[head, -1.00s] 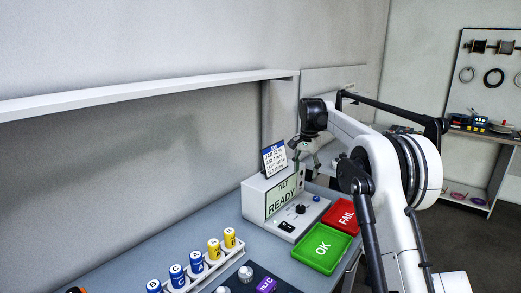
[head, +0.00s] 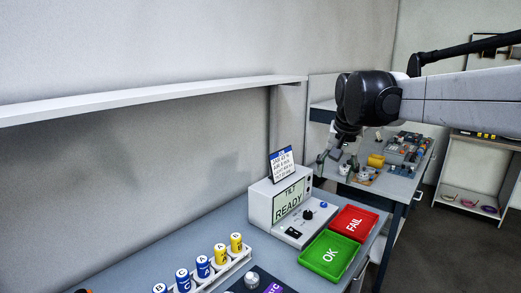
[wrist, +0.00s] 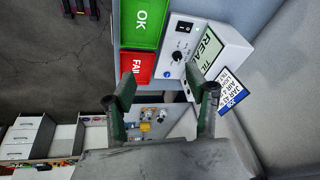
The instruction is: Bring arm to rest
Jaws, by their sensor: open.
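My arm (head: 455,98) reaches in from the right edge of the head view, with its dark wrist joint (head: 368,98) at the near end. My gripper (head: 335,166) hangs below that joint, above the tester and trays in the picture. In the wrist view, my gripper (wrist: 168,90) has its two green-grey fingers spread apart with nothing held between them. The white tilt tester (head: 280,200), its screen reading "TILT READY", stands on the bench clear of the gripper.
A green OK tray (head: 330,256) and red FAIL tray (head: 353,222) lie beside the tester. A rack (head: 232,268) holds blue and yellow cylinders. A wall shelf (head: 150,98) runs along the left. A second bench (head: 398,185) with small parts stands behind.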

